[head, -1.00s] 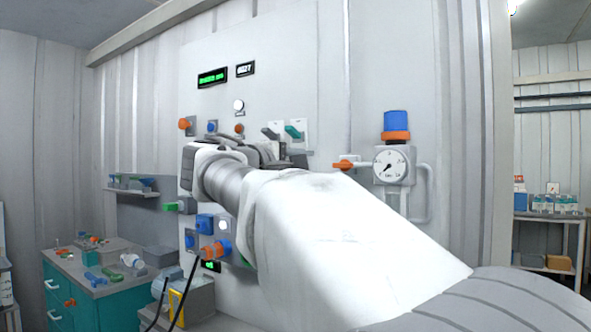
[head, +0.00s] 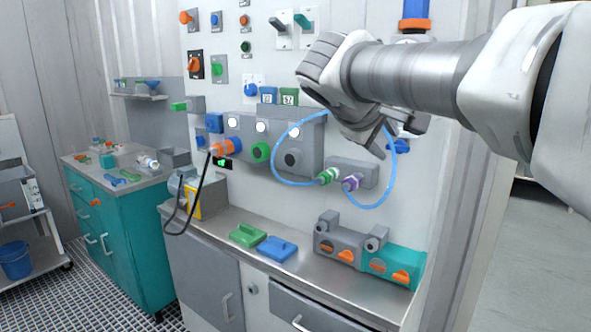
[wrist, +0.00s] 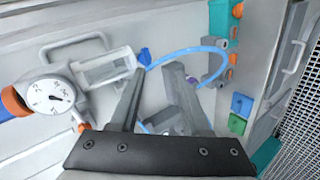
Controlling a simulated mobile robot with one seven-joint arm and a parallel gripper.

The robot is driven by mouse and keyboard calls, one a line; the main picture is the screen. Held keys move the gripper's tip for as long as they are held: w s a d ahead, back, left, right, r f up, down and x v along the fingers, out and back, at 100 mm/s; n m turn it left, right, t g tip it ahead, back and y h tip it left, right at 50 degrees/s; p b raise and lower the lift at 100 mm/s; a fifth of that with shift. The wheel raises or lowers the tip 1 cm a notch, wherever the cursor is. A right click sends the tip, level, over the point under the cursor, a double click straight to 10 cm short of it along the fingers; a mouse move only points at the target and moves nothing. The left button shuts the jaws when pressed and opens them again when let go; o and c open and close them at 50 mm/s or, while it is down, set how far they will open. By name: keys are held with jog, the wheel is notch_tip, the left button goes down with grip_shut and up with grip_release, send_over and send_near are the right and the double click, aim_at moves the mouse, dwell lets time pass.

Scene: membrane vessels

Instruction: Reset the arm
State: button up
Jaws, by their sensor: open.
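My gripper (head: 382,136) is in front of the wall panel, right of its middle, pointing down and to the right. In the wrist view its two dark fingers (wrist: 158,78) stand apart with nothing held between them. A blue hose (head: 276,152) loops behind the gripper, and part of it is hidden by the gripper and wrist. The hose also shows in the wrist view (wrist: 188,53), passing close to the fingertips; I cannot tell whether they touch. My arm reaches in from the upper right.
A green connector (head: 327,176) and a purple connector (head: 351,182) sit on a grey block below the gripper. A grey-and-teal valve unit (head: 340,243), a green pad (head: 248,235) and a blue pad (head: 277,248) lie on the counter (head: 225,217). A gauge (wrist: 50,97) is left in the wrist view.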

jog(key=s+a+f+m+g+y, duration=0.1)
jog(key=s+f+m+g+y, duration=0.5)
jog(key=s+f, duration=1.85)
notch_tip(320, 180, up, 19)
jog(key=m+t+y+p, duration=0.1)
jog(key=t+p, duration=0.1)
jog(key=p, duration=1.5)
jog(key=shift+s+a+r+m, duration=0.2)
jog(key=shift+s+m, duration=0.05)
jog(key=shift+m, duration=0.15)
